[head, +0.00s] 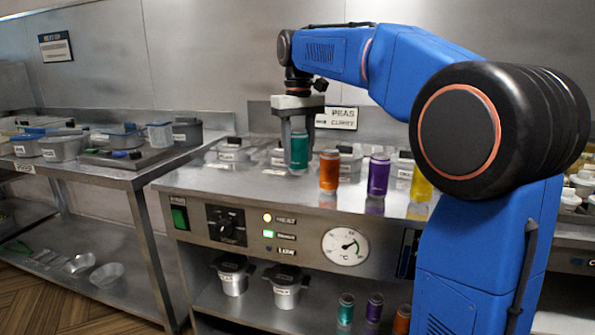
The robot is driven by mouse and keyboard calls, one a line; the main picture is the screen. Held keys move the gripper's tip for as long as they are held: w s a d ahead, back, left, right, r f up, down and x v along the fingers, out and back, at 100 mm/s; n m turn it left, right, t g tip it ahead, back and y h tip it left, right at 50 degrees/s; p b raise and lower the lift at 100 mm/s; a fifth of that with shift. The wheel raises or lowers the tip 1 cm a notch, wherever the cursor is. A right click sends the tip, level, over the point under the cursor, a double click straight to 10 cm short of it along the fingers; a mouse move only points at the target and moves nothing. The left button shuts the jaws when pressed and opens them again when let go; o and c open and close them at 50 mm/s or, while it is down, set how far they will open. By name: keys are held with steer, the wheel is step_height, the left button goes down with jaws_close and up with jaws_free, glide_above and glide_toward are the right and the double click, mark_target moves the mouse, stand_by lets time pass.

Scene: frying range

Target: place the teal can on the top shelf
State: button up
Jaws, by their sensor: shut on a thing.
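My gripper (298,136) points down at the middle of the picture, over the steel top (230,182) of the heated unit. It is shut on a teal can (299,153), which hangs upright between the fingers. The can is left of an orange can (329,170). I cannot tell whether its base touches the steel top. Another teal can (345,309) stands on the lower shelf (255,314) under the control panel.
A purple can (378,175) and a yellow can (420,186) stand right of the orange one. Lidded pans (232,149) are sunk in the top behind. Two pots (233,275) stand below. My arm covers the right side.

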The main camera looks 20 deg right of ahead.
mark_target(298, 168)
steer(key=shift+f, duration=2.4)
steer(key=shift+f, duration=0.1)
steer(key=o, duration=1.2)
steer(key=shift+o, duration=0.2)
